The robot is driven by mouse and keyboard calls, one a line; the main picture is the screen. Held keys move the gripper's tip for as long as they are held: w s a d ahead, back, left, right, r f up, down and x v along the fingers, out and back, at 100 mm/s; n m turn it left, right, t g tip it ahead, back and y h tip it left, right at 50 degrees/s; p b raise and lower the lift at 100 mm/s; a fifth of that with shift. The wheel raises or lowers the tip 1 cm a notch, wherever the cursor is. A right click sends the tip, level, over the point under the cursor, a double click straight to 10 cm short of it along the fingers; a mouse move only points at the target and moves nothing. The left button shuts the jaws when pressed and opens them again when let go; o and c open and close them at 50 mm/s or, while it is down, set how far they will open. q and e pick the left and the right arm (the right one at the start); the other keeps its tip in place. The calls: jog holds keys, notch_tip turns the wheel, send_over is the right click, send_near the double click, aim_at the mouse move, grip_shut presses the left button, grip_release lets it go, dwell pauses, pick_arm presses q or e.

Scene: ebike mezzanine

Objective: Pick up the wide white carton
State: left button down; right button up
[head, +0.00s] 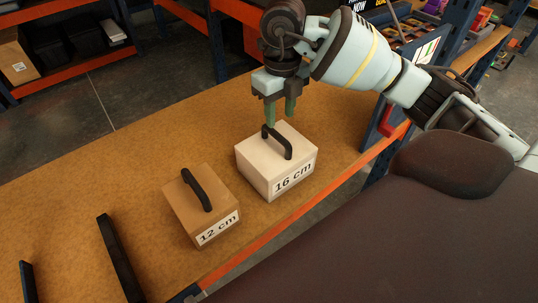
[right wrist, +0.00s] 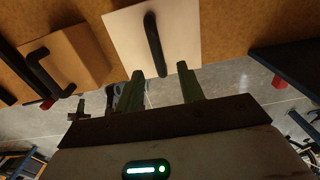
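The wide white carton (head: 277,168), labelled 16 cm with a black handle on top, stands on the brown tabletop in the head view. My right gripper (head: 280,118) is above its far side, fingers pointing down, close to the handle (head: 278,142). In the right wrist view the two green fingers (right wrist: 172,85) are apart with nothing between them, and the white carton (right wrist: 180,45) with its handle (right wrist: 153,42) lies ahead of them. Whether a fingertip touches the carton I cannot tell. My left gripper shows in neither view.
A brown carton (head: 196,205) labelled 12 cm, also with a black handle, stands left of the white one. Two dark bars (head: 119,258) lie further left. Blue and orange shelving (head: 395,125) stands by the table's right end. The tabletop's far left is clear.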

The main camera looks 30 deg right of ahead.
aim_at(276, 132)
jog(key=shift+s+f, duration=0.1)
jog(key=shift+f, duration=0.8)
jog(key=shift+w+a+f, duration=0.1)
jog(key=shift+w+f, duration=0.1)
jog(key=shift+f, duration=1.35)
jog(key=shift+w+a+f, duration=0.1)
jog(key=shift+w+f, duration=0.1)
jog(key=shift+f, duration=1.3)
grip_shut()
jog(key=shift+r, duration=0.1)
